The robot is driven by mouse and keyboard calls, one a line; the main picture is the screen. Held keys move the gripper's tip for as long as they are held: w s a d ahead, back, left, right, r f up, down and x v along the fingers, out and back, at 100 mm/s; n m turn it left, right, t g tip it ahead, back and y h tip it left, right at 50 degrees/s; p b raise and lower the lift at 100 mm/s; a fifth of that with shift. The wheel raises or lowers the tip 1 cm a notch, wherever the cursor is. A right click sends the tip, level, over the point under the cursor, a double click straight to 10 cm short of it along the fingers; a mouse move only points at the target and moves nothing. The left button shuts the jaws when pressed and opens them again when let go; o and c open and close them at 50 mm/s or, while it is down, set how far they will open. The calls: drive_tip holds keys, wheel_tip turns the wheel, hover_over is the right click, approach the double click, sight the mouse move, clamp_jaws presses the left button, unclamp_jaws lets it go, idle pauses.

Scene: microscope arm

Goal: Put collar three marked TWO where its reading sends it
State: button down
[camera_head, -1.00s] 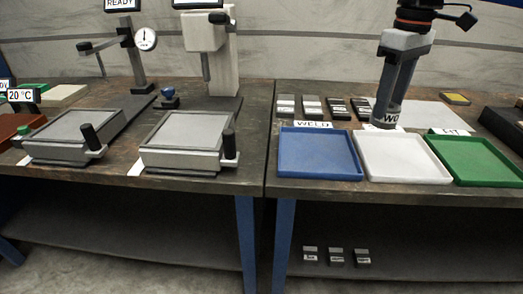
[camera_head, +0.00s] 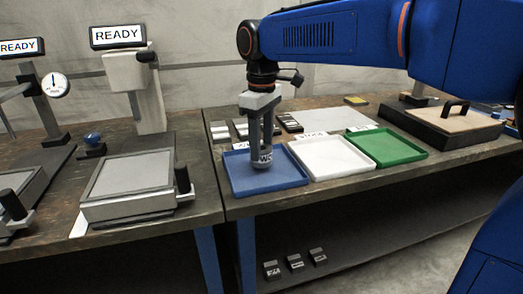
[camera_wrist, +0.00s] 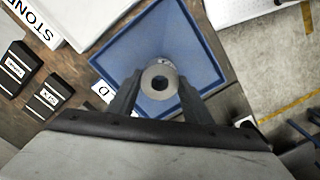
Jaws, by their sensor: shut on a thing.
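My gripper (camera_head: 262,140) is shut on a grey collar (camera_head: 264,160) with a white label, of which "WO" shows. In the wrist view the collar (camera_wrist: 158,82) is a round ring with a central hole, between the two fingers. It is over the blue tray (camera_head: 240,186), inside its outline; I cannot tell whether it touches the floor. The blue tray (camera_wrist: 200,42) is otherwise empty in view. Its sign is mostly hidden behind the gripper.
Several labelled dark blocks (camera_head: 291,123) lie behind the trays. A black box with a handled wooden lid (camera_head: 455,122) is at the right. On the left table stand a flat-plate station (camera_head: 130,183) and a dial gauge (camera_head: 54,85). Small blocks (camera_head: 295,262) lie on the lower shelf.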

drive_tip(key=shift+f, duration=0.95)
drive_tip(key=c, duration=0.9)
unclamp_jaws()
drive_tip(key=shift+f, duration=0.15)
wheel_tip(320, 180, up, 12)
drive_tip(key=s+d+f+m+t, duration=0.1)
drive_tip(key=s+d+f+m, duration=0.25)
drive_tip(key=d, duration=0.75)
drive_tip(key=s+d+f+m+t, duration=0.1)
drive_tip(key=s+d+f+m, duration=0.2)
drive_tip(key=s+d+f, duration=0.2)
drive_tip(key=s+d+f+m+t, duration=0.1)
drive_tip(key=s+d+f+m, duration=0.1)
drive_tip(key=s+d+f, duration=0.4)
drive_tip(key=s+d+f+m+t, duration=0.1)
drive_tip(key=s+d+f+m, duration=0.2)
drive_tip(key=s+d+f, duration=0.3)
drive_tip(key=shift+s+f+m+t, duration=0.2)
drive_tip(key=shift+s+f, duration=0.4)
drive_tip(key=shift+f, duration=0.35)
drive_tip(key=shift+s+f+m+t, duration=0.2)
drive_tip(key=shift+s+f, duration=0.35)
drive_tip(key=shift+f, duration=0.4)
